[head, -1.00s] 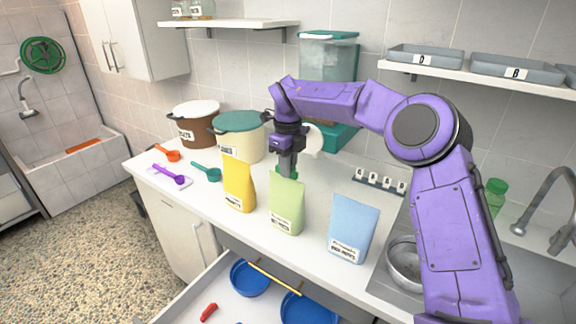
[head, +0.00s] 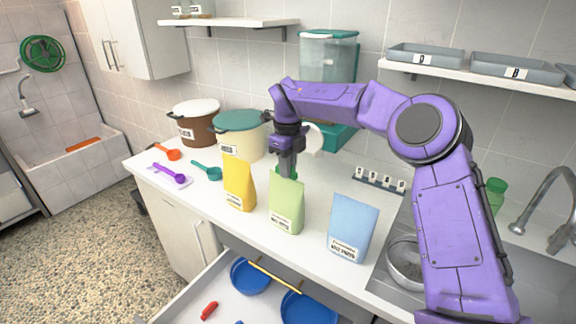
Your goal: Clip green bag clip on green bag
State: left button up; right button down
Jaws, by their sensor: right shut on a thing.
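The green bag (head: 287,207) stands upright on the white counter, between the yellow bag (head: 239,184) and the blue bag (head: 352,228). My right gripper (head: 287,170) points down at the top edge of the green bag. It is shut on a small green thing, probably the green bag clip (head: 291,175), mostly hidden between the fingers and the bag top. I cannot tell whether the clip is around the bag's edge. My left gripper is not in view.
An open drawer in front holds blue bowls (head: 308,309) and a red clip (head: 209,311). Scoops (head: 206,171) lie at the left of the counter. Lidded bins (head: 238,136) stand behind. A metal bowl (head: 405,262) sits in the sink at the right.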

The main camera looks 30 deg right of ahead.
jog(key=shift+f, duration=0.7)
dwell(0.8)
jog(key=shift+f, duration=0.15)
dwell(0.7)
jog(key=c, duration=0.5)
grip_release()
notch_tip(320, 180, up, 5)
jog(key=p, duration=0.5)
